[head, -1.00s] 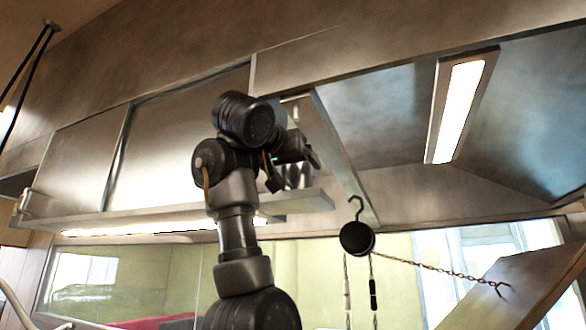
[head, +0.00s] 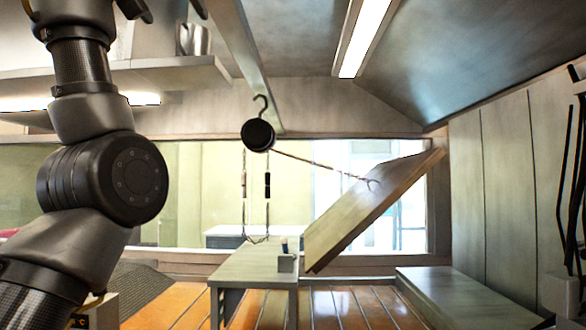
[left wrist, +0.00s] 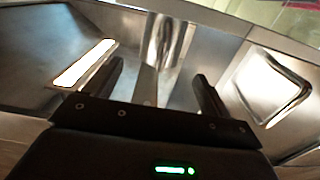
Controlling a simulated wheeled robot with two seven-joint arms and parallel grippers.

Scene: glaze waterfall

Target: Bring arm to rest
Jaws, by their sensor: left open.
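My left arm comes in at the left of the head view, with its upper end and most of its gripper cut off by the top edge. In the left wrist view my left gripper (left wrist: 160,86) is open, its two dark fingers apart with nothing held between them. A shiny metal cup (head: 193,39) stands on the high shelf (head: 175,74), close to the gripper in the head view. A shiny metal shape, seemingly the same cup (left wrist: 165,40), shows beyond the fingers in the wrist view. My right gripper is out of view.

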